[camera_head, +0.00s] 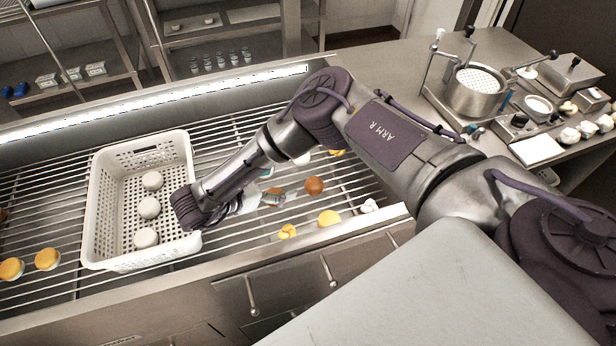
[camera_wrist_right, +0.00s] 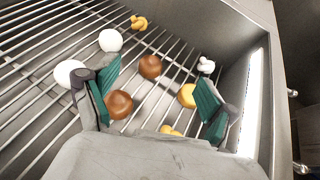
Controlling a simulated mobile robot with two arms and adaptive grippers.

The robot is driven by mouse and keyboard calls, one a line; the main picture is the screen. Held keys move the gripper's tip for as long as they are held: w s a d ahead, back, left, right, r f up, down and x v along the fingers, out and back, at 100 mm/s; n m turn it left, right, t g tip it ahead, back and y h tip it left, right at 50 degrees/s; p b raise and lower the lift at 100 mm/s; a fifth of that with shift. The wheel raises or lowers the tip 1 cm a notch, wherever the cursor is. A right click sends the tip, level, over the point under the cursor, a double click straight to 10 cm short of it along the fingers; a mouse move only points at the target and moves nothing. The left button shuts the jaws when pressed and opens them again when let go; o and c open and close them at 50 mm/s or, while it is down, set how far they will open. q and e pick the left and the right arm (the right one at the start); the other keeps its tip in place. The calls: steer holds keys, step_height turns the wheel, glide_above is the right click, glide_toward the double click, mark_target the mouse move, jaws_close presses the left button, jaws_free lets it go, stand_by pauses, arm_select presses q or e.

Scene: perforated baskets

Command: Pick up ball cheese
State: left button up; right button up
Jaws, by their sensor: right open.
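My right gripper (camera_head: 262,197) is low over the wire rack, right of the white basket. In the right wrist view the gripper (camera_wrist_right: 160,80) is open, its green finger pads wide apart. A brown ball (camera_wrist_right: 119,104) is beside the left pad; I cannot tell if they touch. Another brown ball (camera_wrist_right: 150,66) is farther out between the fingers. A yellow round piece (camera_wrist_right: 187,95) is near the right pad. White balls (camera_wrist_right: 110,40) are outside the left finger. Which piece is the ball cheese is not clear. My left gripper is out of view.
The perforated basket (camera_head: 100,200) holds three white balls (camera_head: 149,207). Yellow knotted pieces (camera_head: 288,231) and a white knotted piece (camera_head: 369,205) lie on the rack. Yellow-orange rounds (camera_head: 47,259) lie left of the basket. A metal edge (camera_head: 300,243) runs along the front.

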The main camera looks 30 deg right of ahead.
steer(key=b, duration=0.3)
glide_toward(310, 185)
step_height(310, 185, up, 2)
steer(key=a, duration=0.2)
steer(key=shift+s+d+f+b, duration=0.1)
steer(key=shift+d+f+b, duration=0.15)
steer(key=shift+f+b, duration=0.5)
steer(key=b+x, duration=0.2)
steer(key=x, duration=0.6)
steer(key=shift+d, duration=0.2)
steer(key=shift+b+x, duration=0.9)
steer(key=shift+x, duration=1.75)
steer(key=shift+c, duration=0.2)
steer(key=c, duration=1.3)
steer(key=shift+o, duration=0.2)
steer(key=shift+r, duration=0.1)
